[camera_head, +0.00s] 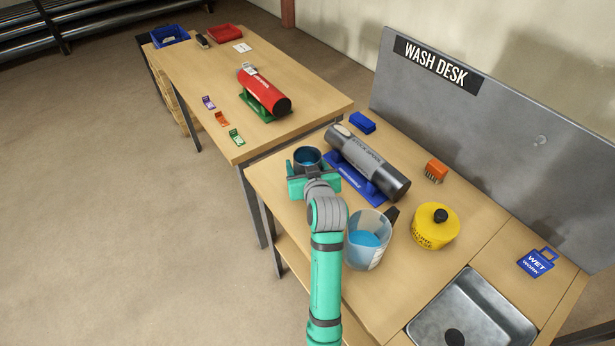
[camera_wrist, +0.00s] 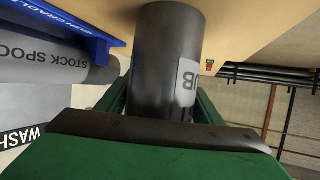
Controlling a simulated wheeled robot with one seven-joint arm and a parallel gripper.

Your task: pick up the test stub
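The test stub (camera_head: 307,157) is a short, dark grey, open-topped cylinder with a blue inside. It is near the left end of the wash desk, left of the stock spool. My gripper (camera_head: 309,175) is at the stub, on its near side. In the wrist view, the stub (camera_wrist: 165,60) stands between my green fingers (camera_wrist: 162,105), and part of its pale label shows "UB". The fingers lie close along both sides, but I cannot tell whether they press on it. The lower end of the stub is hidden in the head view.
The grey stock spool (camera_head: 368,160) rests on a blue cradle (camera_head: 345,177) close right. A clear jug with blue liquid (camera_head: 367,240) stands beside my arm. A yellow tin (camera_head: 434,228), orange brush (camera_head: 436,170) and sink (camera_head: 470,312) are further right. Another table (camera_head: 290,75) is behind.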

